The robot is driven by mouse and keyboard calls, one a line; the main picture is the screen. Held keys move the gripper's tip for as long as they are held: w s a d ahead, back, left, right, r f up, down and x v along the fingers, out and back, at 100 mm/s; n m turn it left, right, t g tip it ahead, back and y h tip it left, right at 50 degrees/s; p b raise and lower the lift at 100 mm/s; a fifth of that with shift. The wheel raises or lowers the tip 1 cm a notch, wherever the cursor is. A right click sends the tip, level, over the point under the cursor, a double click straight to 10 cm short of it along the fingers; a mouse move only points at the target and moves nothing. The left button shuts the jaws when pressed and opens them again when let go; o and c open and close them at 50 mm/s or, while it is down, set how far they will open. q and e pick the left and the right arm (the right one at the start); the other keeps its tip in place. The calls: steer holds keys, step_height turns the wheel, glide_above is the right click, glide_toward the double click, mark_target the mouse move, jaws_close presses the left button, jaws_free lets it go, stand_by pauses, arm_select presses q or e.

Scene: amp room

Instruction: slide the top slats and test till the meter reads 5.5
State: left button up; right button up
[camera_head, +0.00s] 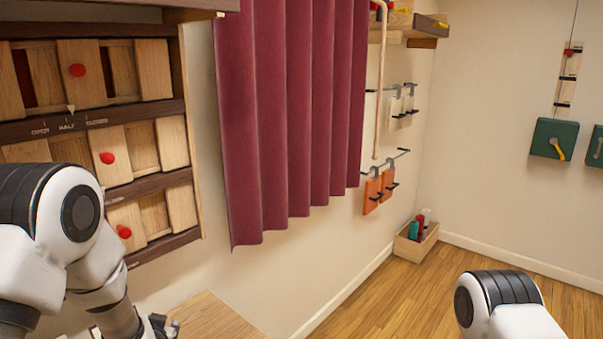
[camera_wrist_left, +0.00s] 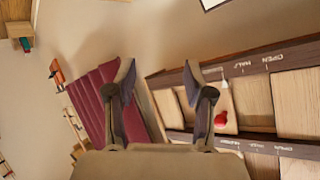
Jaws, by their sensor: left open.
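A wooden panel of sliding slats (camera_head: 95,191) hangs on the wall at the left of the head view, in three rows. The top slat's red knob (camera_head: 77,70) is near the row's middle; its small pointer stands close to the HALF mark on the scale (camera_head: 67,124). The middle knob (camera_head: 107,158) and bottom knob (camera_head: 124,232) sit on lower slats. My left gripper (camera_head: 165,325) is low, below the panel. In the wrist view it (camera_wrist_left: 157,75) is open and empty, with one red knob (camera_wrist_left: 220,121) beyond its right finger. No meter reading is visible. My right gripper is out of view.
A dark red curtain (camera_head: 290,110) hangs right of the panel. A wooden surface (camera_head: 215,320) lies below it. Orange tags (camera_head: 378,190) hang on the wall; a box of bottles (camera_head: 415,240) stands on the floor. Green boxes (camera_head: 553,139) are on the far wall.

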arm_select(q)
steer(key=s+d+f+g+h, duration=0.2)
steer(key=s+f+g, duration=0.2)
steer(key=s+f, duration=0.8)
steer(key=s+d+f+g+b, duration=0.1)
steer(key=s+f, duration=0.3)
steer(key=s, duration=0.4)
steer(key=s+d+f+g+h, duration=0.1)
steer(key=s+f+g, duration=0.3)
steer(key=s, duration=0.3)
steer(key=s+d+f+n+g+h+b, duration=0.1)
steer(key=s+d+f+g, duration=0.1)
steer(key=s+f, duration=0.4)
steer(key=s, duration=0.2)
steer(key=shift+s+f+b, duration=0.2)
steer(key=shift+s+b, duration=0.1)
steer(key=shift+w, duration=0.1)
jaws_close()
